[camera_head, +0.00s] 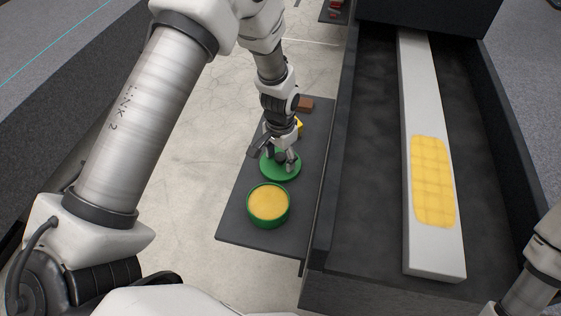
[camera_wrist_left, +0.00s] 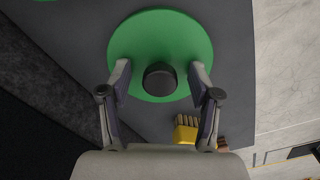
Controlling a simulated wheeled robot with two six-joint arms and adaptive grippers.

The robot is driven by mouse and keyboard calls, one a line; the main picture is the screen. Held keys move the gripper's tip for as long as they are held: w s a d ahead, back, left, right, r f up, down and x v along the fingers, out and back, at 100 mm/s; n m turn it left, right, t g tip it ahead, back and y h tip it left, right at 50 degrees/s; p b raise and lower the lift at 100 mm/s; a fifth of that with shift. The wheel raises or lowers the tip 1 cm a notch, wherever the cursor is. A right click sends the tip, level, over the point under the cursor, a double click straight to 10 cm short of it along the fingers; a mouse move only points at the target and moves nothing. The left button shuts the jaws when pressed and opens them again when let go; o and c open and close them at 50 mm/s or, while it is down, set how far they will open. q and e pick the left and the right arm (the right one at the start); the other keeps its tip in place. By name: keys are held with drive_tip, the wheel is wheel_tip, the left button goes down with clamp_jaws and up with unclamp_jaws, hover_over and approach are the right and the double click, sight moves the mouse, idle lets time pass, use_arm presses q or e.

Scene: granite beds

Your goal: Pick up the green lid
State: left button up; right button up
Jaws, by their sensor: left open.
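The green lid (camera_head: 281,174) lies flat on the dark side table (camera_head: 250,215), behind the green tub. In the left wrist view the lid (camera_wrist_left: 160,35) is a green disc with a round black knob (camera_wrist_left: 159,79). My left gripper (camera_head: 281,162) is over the lid. Its open fingers (camera_wrist_left: 160,75) stand on either side of the knob, with gaps between them and it. I cannot tell how high the fingertips are above the lid. The green tub (camera_head: 268,219) with yellow contents stands open in front of the lid. My right gripper is out of view.
A brush with a yellow handle (camera_wrist_left: 184,134) and a reddish-brown block (camera_head: 305,104) are beyond the lid on the table. A large dark granite bed (camera_head: 365,190) with a long white bar (camera_head: 420,90) stands to the right.

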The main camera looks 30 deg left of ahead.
use_arm(q)
drive_tip(key=c, duration=1.1)
drive_tip(key=shift+c, duration=0.2)
